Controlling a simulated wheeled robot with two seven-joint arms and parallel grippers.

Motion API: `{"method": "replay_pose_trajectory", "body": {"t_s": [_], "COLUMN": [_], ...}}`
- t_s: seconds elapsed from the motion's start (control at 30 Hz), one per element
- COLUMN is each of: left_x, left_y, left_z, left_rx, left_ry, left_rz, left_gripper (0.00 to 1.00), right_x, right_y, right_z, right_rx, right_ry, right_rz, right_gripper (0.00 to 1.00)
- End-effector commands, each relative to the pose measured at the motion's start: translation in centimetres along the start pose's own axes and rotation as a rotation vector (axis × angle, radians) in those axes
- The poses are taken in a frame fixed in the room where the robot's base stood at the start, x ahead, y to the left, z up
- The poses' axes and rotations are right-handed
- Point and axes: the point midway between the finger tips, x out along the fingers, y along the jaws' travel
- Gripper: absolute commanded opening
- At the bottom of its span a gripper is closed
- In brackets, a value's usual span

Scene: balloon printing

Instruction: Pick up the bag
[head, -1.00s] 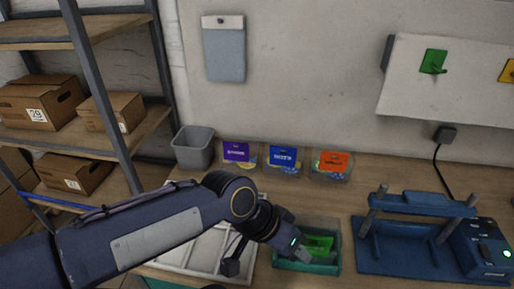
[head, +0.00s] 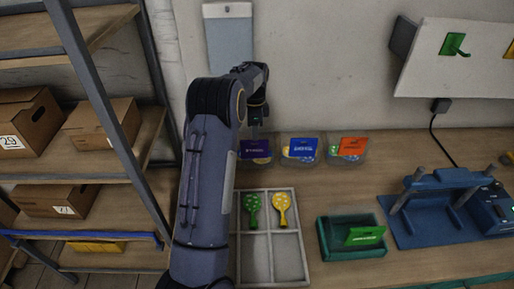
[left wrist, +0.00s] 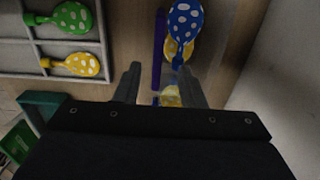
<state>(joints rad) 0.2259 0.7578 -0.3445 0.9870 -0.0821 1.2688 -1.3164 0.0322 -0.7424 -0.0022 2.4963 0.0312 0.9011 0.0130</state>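Three clear bags stand in a row against the back wall: one with a purple label (head: 257,148), one with a blue label (head: 301,149) and one with an orange label (head: 352,147). My left gripper (head: 257,118) is just above the purple-labelled bag, with its fingertips hard to make out in the head view. In the left wrist view the left gripper (left wrist: 160,86) is open, its fingers apart. A thin purple edge (left wrist: 158,50) lies between and beyond the fingers, beside spotted blue (left wrist: 187,22) and yellow balloons. My right gripper is out of view.
A white divided tray (head: 292,226) holds a green and a yellow spotted balloon. A teal box (head: 337,251) holds a green-labelled item (head: 365,235). A blue device (head: 440,209) stands at right. A shelf with cardboard boxes (head: 103,123) is at left.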

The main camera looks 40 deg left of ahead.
Motion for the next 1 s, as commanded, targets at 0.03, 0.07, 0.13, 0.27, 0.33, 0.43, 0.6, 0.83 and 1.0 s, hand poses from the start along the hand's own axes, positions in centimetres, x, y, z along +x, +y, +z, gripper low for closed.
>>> {"method": "replay_pose_trajectory", "body": {"t_s": [0.03,0.07,0.13,0.27,0.33,0.43,0.6,0.83,1.0], "left_x": [0.7,1.0,1.8,3.4,4.5,6.0,7.2,7.3,7.3], "left_y": [0.0,0.0,0.0,0.1,0.2,0.3,0.2,0.2,0.2], "left_z": [0.0,0.0,0.1,0.2,0.2,0.3,0.3,0.3,0.3], "left_rx": [0.003,0.003,0.003,0.002,0.001,0.001,0.001,0.0,0.0], "left_ry": [-0.002,-0.002,-0.002,-0.003,-0.002,-0.001,0.0,0.001,0.001], "left_rz": [0.002,0.002,0.003,0.003,0.003,0.003,-0.001,-0.001,-0.001], "left_gripper": [0.36,0.36,0.36,0.36,0.36,0.36,0.36,0.35,0.13], "right_x": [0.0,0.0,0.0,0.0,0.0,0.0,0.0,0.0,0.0], "right_y": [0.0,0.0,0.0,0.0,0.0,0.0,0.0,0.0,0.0], "right_z": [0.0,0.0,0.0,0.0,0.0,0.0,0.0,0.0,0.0], "right_rx": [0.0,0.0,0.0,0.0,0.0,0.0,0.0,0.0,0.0], "right_ry": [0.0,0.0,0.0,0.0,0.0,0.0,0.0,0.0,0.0], "right_rz": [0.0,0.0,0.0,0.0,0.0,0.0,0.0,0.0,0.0], "right_gripper": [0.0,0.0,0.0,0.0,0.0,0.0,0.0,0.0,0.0]}}
